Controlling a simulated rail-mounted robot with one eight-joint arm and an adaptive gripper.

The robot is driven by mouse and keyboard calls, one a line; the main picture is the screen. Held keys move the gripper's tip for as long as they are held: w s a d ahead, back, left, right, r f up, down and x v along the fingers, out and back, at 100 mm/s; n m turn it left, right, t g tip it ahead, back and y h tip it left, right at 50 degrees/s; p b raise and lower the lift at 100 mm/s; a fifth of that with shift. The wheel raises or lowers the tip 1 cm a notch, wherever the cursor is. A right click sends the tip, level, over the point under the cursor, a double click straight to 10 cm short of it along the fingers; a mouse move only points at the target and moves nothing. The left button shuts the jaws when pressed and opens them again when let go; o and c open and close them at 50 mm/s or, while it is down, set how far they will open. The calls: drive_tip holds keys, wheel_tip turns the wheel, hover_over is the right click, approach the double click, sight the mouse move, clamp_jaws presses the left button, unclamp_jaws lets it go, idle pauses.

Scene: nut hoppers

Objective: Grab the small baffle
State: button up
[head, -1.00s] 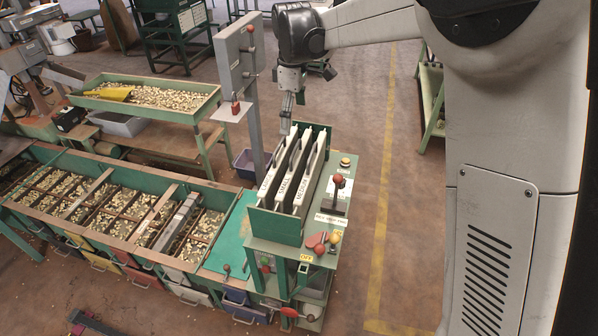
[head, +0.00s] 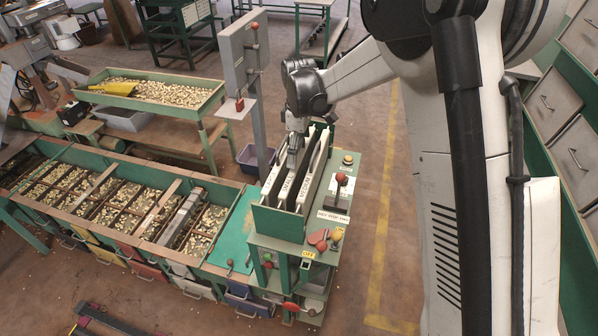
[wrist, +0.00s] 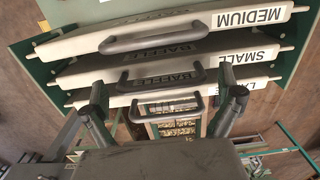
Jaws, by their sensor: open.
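The small baffle (head: 289,187), a pale panel labelled SMALL, stands in a green rack (head: 277,224) between the large and medium baffles. In the wrist view the small baffle (wrist: 240,59) is in the middle, with a dark bar handle (wrist: 160,84) on its top edge. My gripper (head: 295,158) is over the rack. In the wrist view my gripper (wrist: 162,82) is open and empty, with its fingertips wide apart on either side of the small baffle's handle. Whether they touch the baffle cannot be told. In the head view my gripper hides part of the baffles.
The medium baffle (wrist: 190,23) and large baffle (wrist: 225,95) stand close on both sides, each with a similar handle. A red-knobbed lever (head: 341,178) rises right of the rack. A grey post (head: 258,100) stands behind. A nut-filled sorting table (head: 110,170) lies left.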

drive_tip(key=shift+f, duration=0.1)
drive_tip(key=c, duration=1.7)
drive_tip(key=shift+c, duration=0.2)
